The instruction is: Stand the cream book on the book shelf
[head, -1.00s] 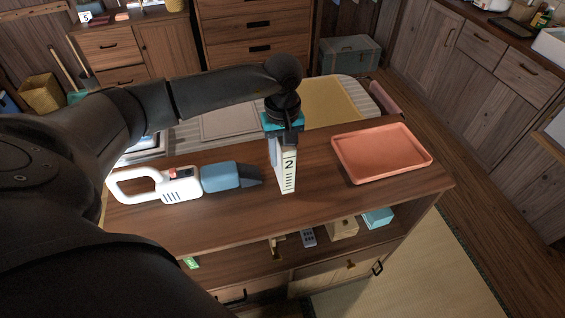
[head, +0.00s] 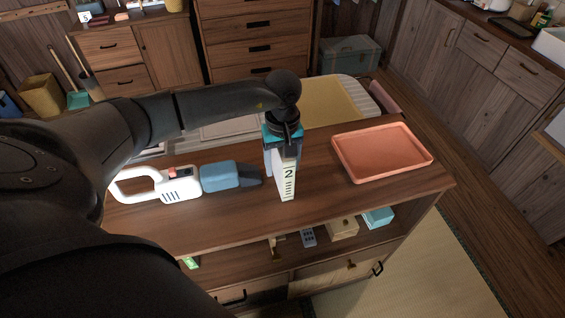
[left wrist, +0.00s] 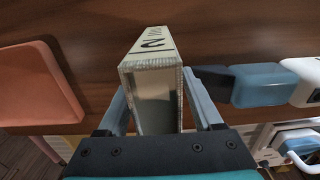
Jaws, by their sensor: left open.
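The cream book (head: 288,184), with a "2" on its spine, is upright at the middle of the wooden shelf unit's top (head: 330,205), spine toward me. Its foot appears to be at the board, but I cannot tell exact contact. My left gripper (head: 281,164) points down over the book from behind. In the left wrist view the open fingers (left wrist: 156,92) are on both sides of the book (left wrist: 150,64), with a small gap at the right finger. My right gripper is not in view.
A white and blue handheld vacuum (head: 190,182) lies left of the book, its nozzle close to it. A pink tray (head: 382,153) lies to the right. The lower shelf holds small items, including a wooden box (head: 343,227) and a teal box (head: 379,217). The top's front strip is clear.

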